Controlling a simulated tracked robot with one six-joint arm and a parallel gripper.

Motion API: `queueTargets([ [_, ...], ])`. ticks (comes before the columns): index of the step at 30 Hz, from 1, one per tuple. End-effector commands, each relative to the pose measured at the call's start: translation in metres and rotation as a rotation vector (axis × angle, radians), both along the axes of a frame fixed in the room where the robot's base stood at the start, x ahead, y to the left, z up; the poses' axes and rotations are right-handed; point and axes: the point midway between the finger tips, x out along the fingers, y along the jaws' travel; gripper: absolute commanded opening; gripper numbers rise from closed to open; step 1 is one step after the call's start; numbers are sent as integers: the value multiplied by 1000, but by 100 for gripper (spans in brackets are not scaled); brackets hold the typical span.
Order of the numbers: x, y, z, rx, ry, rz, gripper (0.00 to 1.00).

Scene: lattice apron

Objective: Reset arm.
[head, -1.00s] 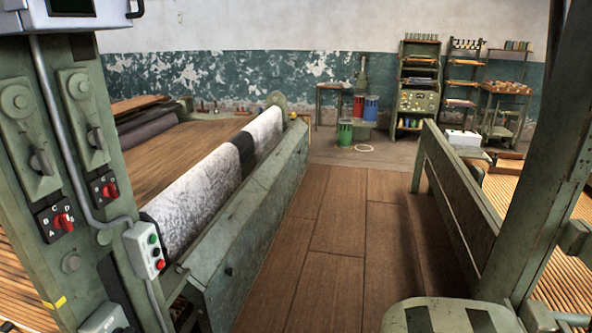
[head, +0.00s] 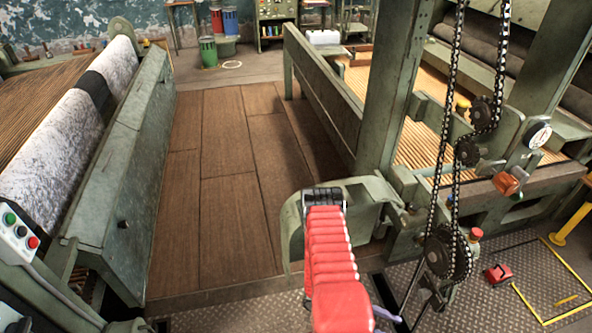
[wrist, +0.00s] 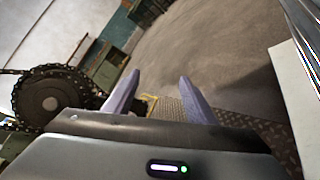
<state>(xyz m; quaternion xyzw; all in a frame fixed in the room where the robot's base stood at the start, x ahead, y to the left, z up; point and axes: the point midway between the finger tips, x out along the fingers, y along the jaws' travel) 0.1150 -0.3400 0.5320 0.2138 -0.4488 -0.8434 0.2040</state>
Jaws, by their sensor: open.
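My gripper (wrist: 160,86) shows in the wrist view as two purple-grey fingers spread apart. Nothing is between them. A dark chain sprocket (wrist: 48,98) is close by on the left of the wrist view. In the head view a red ribbed sleeve, which looks like part of my arm, rises from the bottom edge in front of a green machine bracket (head: 292,235).
A green machine frame (head: 385,100) with chains and a large sprocket (head: 447,253) stands right of the sleeve. A white-grey fabric roll (head: 60,150) is at left. The plank floor (head: 235,190) between them is clear. A red pedal (head: 498,273) lies on the metal plate floor.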

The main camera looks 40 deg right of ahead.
Motion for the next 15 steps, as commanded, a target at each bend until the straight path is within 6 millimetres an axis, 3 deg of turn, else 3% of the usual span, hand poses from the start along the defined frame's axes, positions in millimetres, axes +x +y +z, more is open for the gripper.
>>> queueTargets([
  [15, 58, 33, 88, 266, -65, -124, 51],
])
